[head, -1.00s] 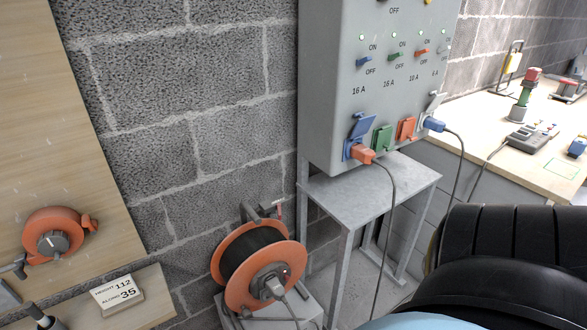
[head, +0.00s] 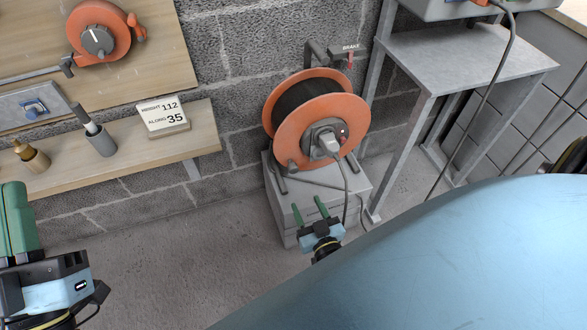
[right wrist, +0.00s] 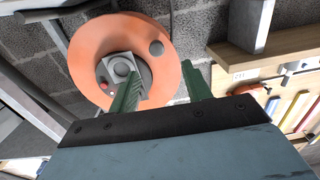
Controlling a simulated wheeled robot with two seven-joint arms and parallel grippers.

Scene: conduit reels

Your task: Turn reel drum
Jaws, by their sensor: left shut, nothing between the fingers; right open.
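The reel drum (head: 290,130) has orange flanges with dark cable wound between them and stands on a grey block. A grey plug (head: 328,146) sits in its hub, with a cable hanging down. A grey knob (head: 292,167) is at the lower left of the front flange. The drum also shows in the right wrist view (right wrist: 88,42), behind the fingers. My right gripper (head: 309,208) is open and empty, in front of and below the drum; its green fingers also show in the right wrist view (right wrist: 163,88). My left gripper (head: 18,215) is shut and empty at the lower left.
A lever marked BRAKE (head: 349,58) is above the drum. A grey metal stand (head: 455,55) is to the right. A wooden shelf (head: 110,165) at left holds a sign reading height 112, along 35 (head: 164,116). A smaller orange reel (head: 98,30) is on a board.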

